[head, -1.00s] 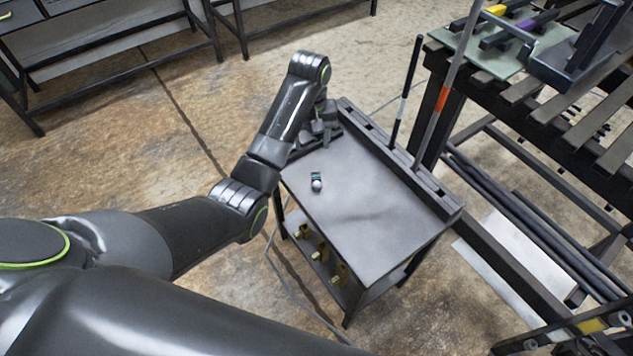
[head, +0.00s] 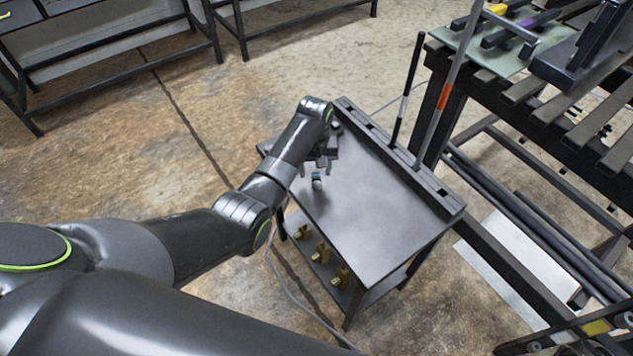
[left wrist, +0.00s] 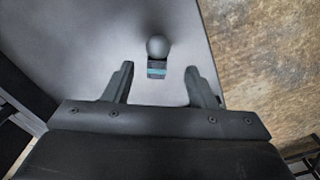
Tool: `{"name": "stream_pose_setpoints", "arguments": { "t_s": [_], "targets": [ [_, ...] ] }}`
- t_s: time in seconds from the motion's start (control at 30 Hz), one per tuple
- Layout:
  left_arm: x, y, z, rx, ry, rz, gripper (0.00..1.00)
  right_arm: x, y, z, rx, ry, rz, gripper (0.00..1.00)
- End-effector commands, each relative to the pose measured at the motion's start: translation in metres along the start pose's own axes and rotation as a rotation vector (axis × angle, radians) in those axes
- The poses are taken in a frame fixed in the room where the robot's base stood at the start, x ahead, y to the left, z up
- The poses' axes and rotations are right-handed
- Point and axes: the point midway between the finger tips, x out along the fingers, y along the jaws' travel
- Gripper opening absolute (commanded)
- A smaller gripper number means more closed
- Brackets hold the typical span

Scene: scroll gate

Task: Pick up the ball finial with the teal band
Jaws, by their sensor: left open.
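The ball finial with the teal band (head: 317,182) lies on the top of a small dark cart (head: 372,222), near its left side. In the left wrist view the finial (left wrist: 157,48) shows a grey ball with a dark base and a teal band, the base toward my gripper. My left gripper (head: 324,164) is just behind the finial in the head view. In the left wrist view my left gripper (left wrist: 160,80) is open and empty, with the finial's base in line with the gap between its fingers. My right gripper is not in view.
Brass-coloured pieces (head: 320,254) sit on the cart's lower shelf. A slotted rail (head: 400,165) runs along the cart's far edge, with upright rods (head: 404,95) beside it. A slatted bench (head: 560,115) stands at right. The cart top's front is clear.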

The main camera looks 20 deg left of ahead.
Motion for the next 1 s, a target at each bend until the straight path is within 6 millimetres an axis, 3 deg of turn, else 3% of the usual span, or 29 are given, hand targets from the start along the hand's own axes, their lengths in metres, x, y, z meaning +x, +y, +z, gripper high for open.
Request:
{"name": "stream_pose_setpoints", "arguments": {
  "t_s": [0.3,0.6,1.0],
  "targets": [
    [0.041,0.003,0.002,0.000,-0.002,-0.001,0.51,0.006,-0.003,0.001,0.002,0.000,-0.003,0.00],
    [0.043,0.003,0.001,0.000,0.000,0.000,0.50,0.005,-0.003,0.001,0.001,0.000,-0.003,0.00],
    [0.043,0.003,0.001,0.000,-0.001,0.000,0.00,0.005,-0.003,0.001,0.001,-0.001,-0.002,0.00]
  ]
}}
